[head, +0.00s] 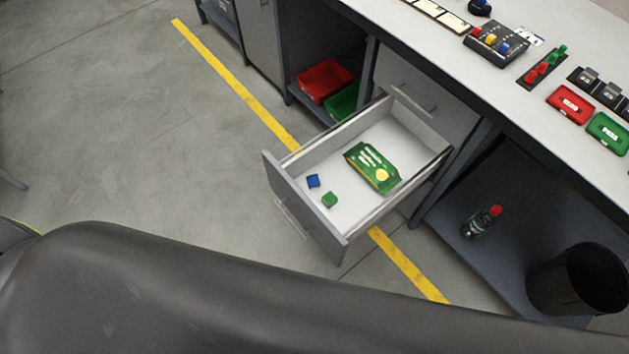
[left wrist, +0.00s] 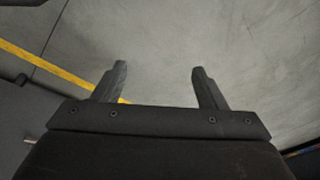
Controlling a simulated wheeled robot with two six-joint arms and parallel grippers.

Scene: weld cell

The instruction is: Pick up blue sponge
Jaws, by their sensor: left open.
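A small blue block-like piece (head: 313,181), which may be the blue sponge, lies in the open drawer (head: 352,127) near its front left corner in the head view. A small green piece (head: 330,199) lies close beside it, and a green packet (head: 372,167) lies farther back in the drawer. My left gripper (left wrist: 158,82) shows in the left wrist view, open and empty, over bare floor and a yellow line. Neither gripper shows in the head view. The blue piece is not in the left wrist view.
A white-topped bench (head: 480,70) with switches and small boxes runs along the upper right. Red (head: 325,80) and green bins stand on a shelf behind the drawer. A bottle (head: 481,221) and a black bin (head: 577,280) are on the lower shelf at right.

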